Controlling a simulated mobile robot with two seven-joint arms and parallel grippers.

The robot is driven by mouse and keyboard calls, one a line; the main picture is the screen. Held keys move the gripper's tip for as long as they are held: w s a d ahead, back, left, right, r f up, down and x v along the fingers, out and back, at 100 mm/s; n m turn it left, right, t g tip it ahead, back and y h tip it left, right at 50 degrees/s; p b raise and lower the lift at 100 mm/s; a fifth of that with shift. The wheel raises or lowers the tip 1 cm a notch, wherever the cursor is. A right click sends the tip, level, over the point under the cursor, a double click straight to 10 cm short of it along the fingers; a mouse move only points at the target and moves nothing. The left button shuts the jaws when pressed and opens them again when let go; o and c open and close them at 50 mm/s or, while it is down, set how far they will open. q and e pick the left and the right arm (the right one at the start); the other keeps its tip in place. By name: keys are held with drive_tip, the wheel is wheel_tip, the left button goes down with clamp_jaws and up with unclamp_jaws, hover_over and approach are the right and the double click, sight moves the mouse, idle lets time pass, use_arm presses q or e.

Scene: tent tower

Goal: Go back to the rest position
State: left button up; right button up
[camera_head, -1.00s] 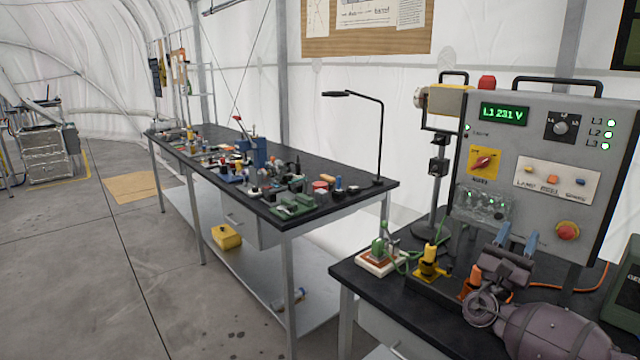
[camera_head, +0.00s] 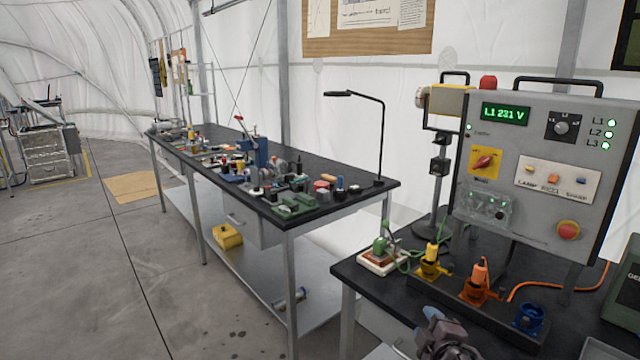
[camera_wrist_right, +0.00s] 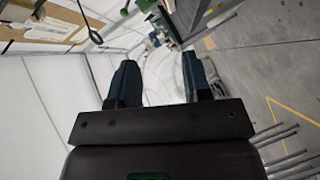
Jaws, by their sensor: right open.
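My right gripper (camera_head: 440,332) is at the bottom edge of the head view, in front of the right bench (camera_head: 375,295) and only partly in frame. In the right wrist view its two dark blue fingers (camera_wrist_right: 158,72) are spread apart with nothing between them. It touches nothing that I can see. My left gripper is in neither view.
The right bench carries a grey control panel (camera_head: 545,210) reading L1 231 V, a yellow plug (camera_head: 431,262), an orange plug (camera_head: 480,283) and a blue socket (camera_head: 528,319). A cluttered long bench (camera_head: 345,197) stands behind. The floor (camera_head: 80,260) at left is clear.

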drive_tip(key=s+d+f+m+g, duration=0.1)
drive_tip(key=s+f+m, duration=0.3)
drive_tip(key=s, duration=0.7)
drive_tip(key=s+d+f+m+g, duration=0.2)
drive_tip(key=s+f+m, duration=0.3)
drive_tip(key=s, duration=0.6)
drive_tip(key=s+d+f+m+g+h, duration=0.1)
drive_tip(key=s+f+m, duration=0.3)
drive_tip(key=s+f, duration=0.4)
drive_tip(key=s, duration=0.3)
drive_tip(key=shift+s+d+f+m, duration=0.2)
drive_tip(key=shift+d+f+m, duration=0.1)
drive_tip(key=shift+f+m, duration=0.1)
